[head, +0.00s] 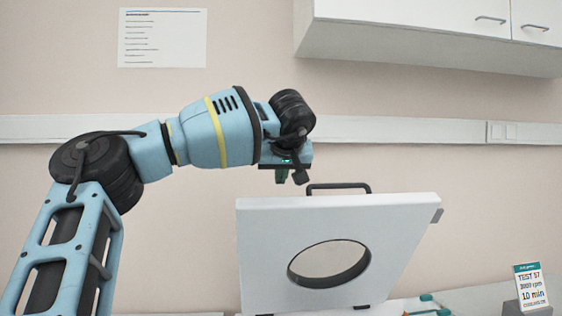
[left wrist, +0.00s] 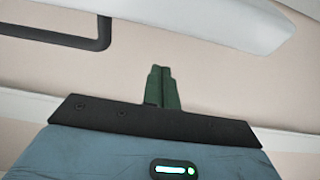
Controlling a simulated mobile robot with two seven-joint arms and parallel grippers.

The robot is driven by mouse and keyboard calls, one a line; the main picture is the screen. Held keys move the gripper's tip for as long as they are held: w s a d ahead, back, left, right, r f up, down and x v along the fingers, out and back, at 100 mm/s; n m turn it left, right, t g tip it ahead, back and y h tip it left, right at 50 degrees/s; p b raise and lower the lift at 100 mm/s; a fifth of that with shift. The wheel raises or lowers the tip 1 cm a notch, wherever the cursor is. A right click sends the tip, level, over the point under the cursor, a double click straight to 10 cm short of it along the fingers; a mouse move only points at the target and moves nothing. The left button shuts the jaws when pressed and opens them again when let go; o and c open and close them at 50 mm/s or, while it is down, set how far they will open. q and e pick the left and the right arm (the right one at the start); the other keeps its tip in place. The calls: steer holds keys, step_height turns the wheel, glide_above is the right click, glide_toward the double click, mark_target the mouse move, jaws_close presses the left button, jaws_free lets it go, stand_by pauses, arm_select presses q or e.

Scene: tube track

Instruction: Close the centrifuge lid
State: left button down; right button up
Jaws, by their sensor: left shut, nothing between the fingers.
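The centrifuge lid (head: 395,230) is a white panel with a round window, raised and standing open in the head view. A dark handle (head: 339,187) sits on its top edge, and a dark bar that looks like this handle (left wrist: 100,33) shows at the upper left of the left wrist view. My left gripper (head: 291,179) is just left of the handle and slightly above the lid's top edge, apart from the handle. Its green fingers (left wrist: 161,88) are together and empty. The centrifuge body is mostly below the frame. My right gripper is not in view.
A small card stand reading "TEST 57" (head: 530,288) stands at the lower right. A white wall cabinet (head: 430,35) hangs above right, and a rail (head: 420,131) runs along the wall. Teal-ended items (head: 428,311) lie at the bottom edge, partly cut off.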

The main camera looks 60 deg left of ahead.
arm_select(q)
steer(key=shift+f, duration=0.35)
steer(key=shift+s+d+f+p, duration=0.4)
steer(key=shift+d+p, duration=0.05)
steer(key=shift+d, duration=0.2)
steer(key=shift+s+d+f, duration=0.25)
steer(key=shift+d+f, duration=0.2)
steer(key=shift+d, duration=0.15)
steer(key=shift+f, duration=0.1)
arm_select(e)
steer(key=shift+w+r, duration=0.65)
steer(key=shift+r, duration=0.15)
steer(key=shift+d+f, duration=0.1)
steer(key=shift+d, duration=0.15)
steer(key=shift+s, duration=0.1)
